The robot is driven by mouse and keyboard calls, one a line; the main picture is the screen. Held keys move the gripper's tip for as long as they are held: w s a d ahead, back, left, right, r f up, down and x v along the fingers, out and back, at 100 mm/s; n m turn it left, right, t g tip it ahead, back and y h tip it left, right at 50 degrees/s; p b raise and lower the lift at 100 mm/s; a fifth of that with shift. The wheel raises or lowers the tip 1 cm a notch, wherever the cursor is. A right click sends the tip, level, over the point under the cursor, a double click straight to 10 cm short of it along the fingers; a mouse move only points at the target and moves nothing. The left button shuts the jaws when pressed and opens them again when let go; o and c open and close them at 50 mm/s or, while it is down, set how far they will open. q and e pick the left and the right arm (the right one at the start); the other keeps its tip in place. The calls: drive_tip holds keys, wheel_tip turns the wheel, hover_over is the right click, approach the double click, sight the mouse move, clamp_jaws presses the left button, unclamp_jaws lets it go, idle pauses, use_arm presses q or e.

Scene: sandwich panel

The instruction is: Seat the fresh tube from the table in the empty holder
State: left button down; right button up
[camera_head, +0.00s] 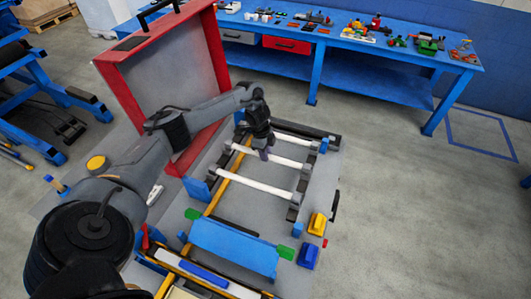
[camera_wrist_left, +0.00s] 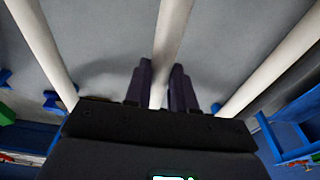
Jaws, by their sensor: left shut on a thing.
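Three white tubes lie side by side across the grey panel: a far tube (camera_head: 298,139), a middle tube (camera_head: 285,161) and a near tube (camera_head: 255,187). Small dark grey holders, such as this one (camera_head: 293,213), stand at the tube ends. My left gripper (camera_head: 264,154) is over the middle tube, left of its centre. In the left wrist view its dark fingers (camera_wrist_left: 161,77) are shut around the middle tube (camera_wrist_left: 172,28), with the other tubes apart on either side. I cannot tell whether the middle tube is fully seated in its holders. My right gripper is not in view.
A red-framed lid (camera_head: 203,60) stands open behind the panel. A blue block (camera_head: 235,247), a yellow block (camera_head: 317,224) and a smaller blue block (camera_head: 309,256) sit at the near side. A blue workbench (camera_head: 345,58) with small parts stands behind. The floor at right is clear.

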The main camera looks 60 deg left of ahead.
use_arm(q)
drive_tip(key=shift+f, duration=0.4)
drive_tip(key=c, duration=0.9)
unclamp_jaws()
drive_tip(key=shift+o, duration=0.2)
drive_tip(key=shift+r, duration=0.15)
